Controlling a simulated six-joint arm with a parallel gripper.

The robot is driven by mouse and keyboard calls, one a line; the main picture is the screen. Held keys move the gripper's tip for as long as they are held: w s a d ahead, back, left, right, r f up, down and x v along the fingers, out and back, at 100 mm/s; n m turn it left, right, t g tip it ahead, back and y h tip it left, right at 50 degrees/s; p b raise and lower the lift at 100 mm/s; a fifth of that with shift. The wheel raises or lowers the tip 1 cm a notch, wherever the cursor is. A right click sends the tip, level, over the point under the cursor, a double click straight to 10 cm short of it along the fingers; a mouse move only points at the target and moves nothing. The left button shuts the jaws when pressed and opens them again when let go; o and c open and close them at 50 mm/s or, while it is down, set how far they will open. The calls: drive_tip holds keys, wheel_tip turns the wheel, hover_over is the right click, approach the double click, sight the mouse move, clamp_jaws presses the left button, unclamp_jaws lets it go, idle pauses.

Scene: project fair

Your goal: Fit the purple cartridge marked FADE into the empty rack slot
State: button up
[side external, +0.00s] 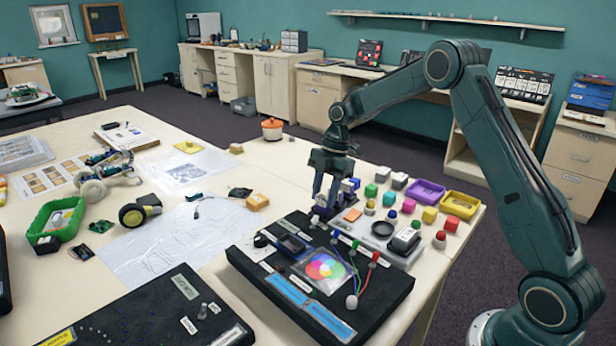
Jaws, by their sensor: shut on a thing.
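My gripper (324,200) points down over the back edge of the black display board (262,283), among small parts on the table. Its jaws are closed on a small dark purple piece (321,211), which looks like the purple cartridge. The fingers partly cover it, and the FADE mark is too small to read. The piece is low, close to the back of the board; I cannot tell whether it touches anything below. The rack and its empty slot cannot be made out clearly at this size.
The board carries a colour wheel (325,266), blue strips and coloured leads with knobs. Right of the gripper are several coloured blocks, a black device (404,240), a purple tray (425,192) and a yellow tray (460,205).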

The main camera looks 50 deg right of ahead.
drive_tip(key=shift+f, duration=0.1)
drive_tip(key=o, duration=1)
drive_tip(key=shift+o, duration=0.7)
drive_tip(key=o, duration=0.3)
drive_tip(key=shift+r, duration=3.5)
